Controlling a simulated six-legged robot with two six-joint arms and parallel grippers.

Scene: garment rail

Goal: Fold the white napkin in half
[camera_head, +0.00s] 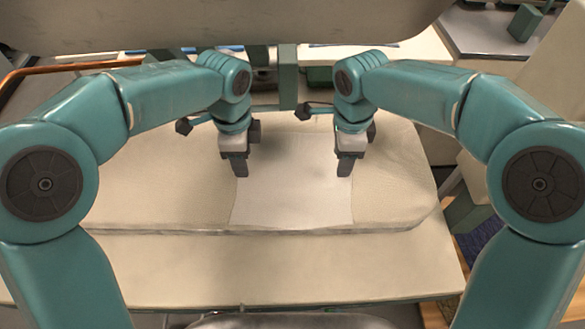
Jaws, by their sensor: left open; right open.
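The white napkin (292,190) lies flat on the padded cream board in the middle of the head view, its near edge close to the board's front edge. My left gripper (238,168) is open and points down at the napkin's left side. My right gripper (349,168) is open and points down at the napkin's right side. Both grippers look empty. Whether the fingertips touch the cloth cannot be told. The napkin's far corners are partly hidden behind my grippers.
The padded board (150,185) rests on a pale table (290,270) with bare room in front. A copper-coloured rail (75,66) runs at the back left. A grey-topped table (487,32) with a green block (524,22) stands at the back right.

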